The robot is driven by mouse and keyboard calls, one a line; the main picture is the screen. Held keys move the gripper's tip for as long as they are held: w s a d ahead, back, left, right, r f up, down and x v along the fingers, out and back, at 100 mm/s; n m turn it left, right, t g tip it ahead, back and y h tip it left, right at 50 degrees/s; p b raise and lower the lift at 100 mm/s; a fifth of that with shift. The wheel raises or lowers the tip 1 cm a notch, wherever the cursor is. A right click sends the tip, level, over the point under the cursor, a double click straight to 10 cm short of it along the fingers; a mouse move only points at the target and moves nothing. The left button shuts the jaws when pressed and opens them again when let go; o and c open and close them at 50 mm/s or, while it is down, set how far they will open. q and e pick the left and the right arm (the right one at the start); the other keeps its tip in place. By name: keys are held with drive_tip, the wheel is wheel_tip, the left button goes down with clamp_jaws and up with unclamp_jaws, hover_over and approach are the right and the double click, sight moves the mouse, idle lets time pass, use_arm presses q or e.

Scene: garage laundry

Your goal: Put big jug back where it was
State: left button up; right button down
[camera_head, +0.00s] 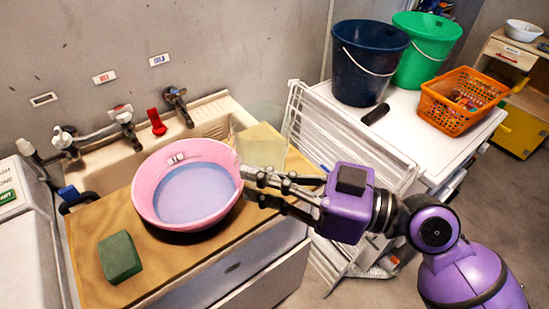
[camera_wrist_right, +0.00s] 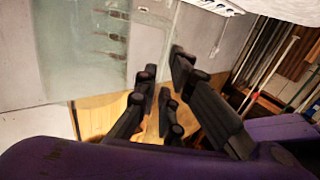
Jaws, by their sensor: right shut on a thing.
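The big jug (camera_head: 262,135) is clear and faintly tinted. In the head view it stands out weakly against the sink's back right corner, behind the pink basin. It looks upright; I cannot tell whether its base touches anything. My right gripper (camera_head: 250,184) comes in from the right and is shut on the jug, with its fingers at the jug's near side. In the right wrist view the jug's see-through wall (camera_wrist_right: 85,45) lies beyond the dark fingers (camera_wrist_right: 163,85). The exact grip point is unclear. My left gripper is not in view.
A pink basin (camera_head: 150,196) with bluish contents sits on the wooden board (camera_head: 90,235), close left of my fingers. A green block (camera_head: 120,257) lies at the front left. Taps (camera_head: 122,115) line the wall. A white drying rack (camera_head: 345,140) stands right, beside buckets (camera_head: 365,75) and an orange basket (camera_head: 455,115).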

sight(279, 167)
drive_tip(key=shift+t, duration=0.3)
drive_tip(key=w+f+b, duration=0.1)
drive_tip(key=w, duration=0.1)
drive_tip(key=w+f+b, duration=0.1)
drive_tip(key=w, duration=0.1)
drive_tip(key=w+d+f+b, duration=0.1)
drive_tip(key=w, duration=0.1)
drive_tip(key=shift+w+d+f+b, duration=0.1)
drive_tip(key=shift+w+f+b, duration=0.1)
drive_tip(key=shift+f+b, duration=0.1)
drive_tip(key=w+f, duration=0.1)
drive_tip(key=f, duration=0.1)
drive_tip(key=w+f, duration=0.2)
drive_tip(key=shift+w+f, duration=0.25)
drive_tip(key=shift+w, duration=0.05)
drive_tip(key=shift+w+f, duration=0.35)
drive_tip(key=shift+f, duration=0.15)
drive_tip(key=f, duration=0.3)
drive_tip(key=shift+w+f, duration=0.25)
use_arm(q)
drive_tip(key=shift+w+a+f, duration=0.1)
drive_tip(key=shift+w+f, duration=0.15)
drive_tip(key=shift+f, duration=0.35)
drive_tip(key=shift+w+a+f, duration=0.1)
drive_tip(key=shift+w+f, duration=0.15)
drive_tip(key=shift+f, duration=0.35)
use_arm(e)
drive_tip(key=shift+f, duration=0.1)
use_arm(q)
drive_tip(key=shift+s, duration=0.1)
